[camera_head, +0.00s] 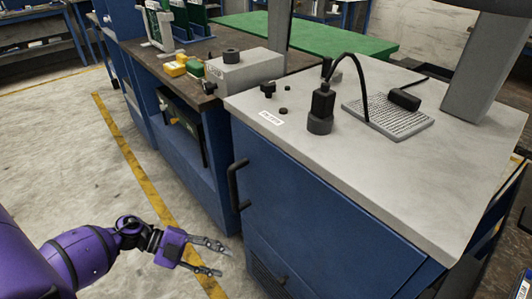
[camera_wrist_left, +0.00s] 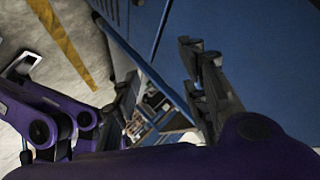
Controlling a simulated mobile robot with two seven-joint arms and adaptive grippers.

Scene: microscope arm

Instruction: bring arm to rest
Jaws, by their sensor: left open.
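My left arm (camera_head: 85,255) is purple and comes in low at the left of the head view. My left gripper (camera_head: 217,258) is open and empty, its fingers spread apart in front of the blue cabinet, below the worktop's height. It also shows in the left wrist view (camera_wrist_left: 165,90), with the fingers apart and nothing between them. On the grey worktop (camera_head: 440,165) stand a black cylindrical device (camera_head: 321,108) with a cable and a grey post (camera_head: 470,75), whose top is cut off by the frame. My right gripper does not show.
The blue cabinet (camera_head: 320,225) has a black handle (camera_head: 234,185) near the gripper. A keyboard-like pad (camera_head: 388,117) lies on the worktop. A dark bench (camera_head: 185,70) with a grey box (camera_head: 245,72) adjoins at the left. The floor (camera_head: 60,160) with a yellow line is clear.

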